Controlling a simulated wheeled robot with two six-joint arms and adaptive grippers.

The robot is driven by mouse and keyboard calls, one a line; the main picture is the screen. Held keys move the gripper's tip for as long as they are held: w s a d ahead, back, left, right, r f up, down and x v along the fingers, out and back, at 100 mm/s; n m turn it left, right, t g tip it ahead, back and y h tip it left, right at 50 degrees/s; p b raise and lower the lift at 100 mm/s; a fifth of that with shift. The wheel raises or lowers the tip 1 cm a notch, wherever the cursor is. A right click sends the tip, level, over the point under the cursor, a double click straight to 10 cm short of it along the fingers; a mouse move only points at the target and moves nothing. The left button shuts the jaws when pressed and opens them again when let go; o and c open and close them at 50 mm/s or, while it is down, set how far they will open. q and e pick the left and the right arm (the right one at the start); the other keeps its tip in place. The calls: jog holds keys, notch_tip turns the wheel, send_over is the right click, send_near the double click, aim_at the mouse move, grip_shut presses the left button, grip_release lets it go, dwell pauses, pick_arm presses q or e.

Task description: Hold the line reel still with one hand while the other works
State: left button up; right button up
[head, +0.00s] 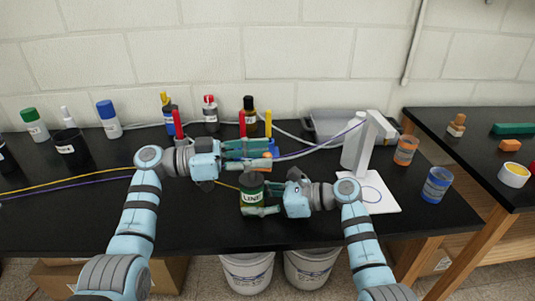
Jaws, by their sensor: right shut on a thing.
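The line reel (251,198) is a dark green upright cylinder with a white label reading LINE, standing on the black bench in the middle of the head view. My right gripper (264,198) comes from the right and is shut on the reel, its fingers around the body. My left gripper (255,153) is above and behind the reel, pointing right. Its fingers overlap an orange piece and blue things behind, so I cannot tell whether it holds anything. A thin yellow line (95,182) runs from the left edge toward the reel, passing behind my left arm.
Several bottles stand along the wall, including a blue-capped bottle (109,119). A white stand (365,145) with a purple line rises at right, in front of a grey tray (325,123). An orange cup (406,150) and a blue cup (437,185) stand further right.

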pick_arm(q)
jog(key=shift+w+d, duration=0.1)
jog(key=shift+d, duration=1.05)
jog(key=shift+c, duration=0.2)
grip_shut()
jog(key=shift+w+f+n+t, duration=0.15)
jog(key=shift+n+t, duration=0.15)
jog(key=shift+t, duration=0.3)
jog(key=shift+t, duration=0.3)
jog(key=n+t, duration=0.1)
jog(key=t, duration=0.1)
jog(key=n+t+y, duration=0.1)
jog(key=n+t, duration=0.1)
jog(key=shift+w, duration=0.35)
jog(key=shift+w+a+n+t+y, duration=0.1)
jog(key=shift+w+n+t+y, duration=0.15)
jog(key=shift+n+t+y, duration=0.5)
jog(key=shift+w+n+t+y, duration=0.2)
jog(key=shift+n+t+y, duration=0.2)
jog(key=shift+t, duration=0.65)
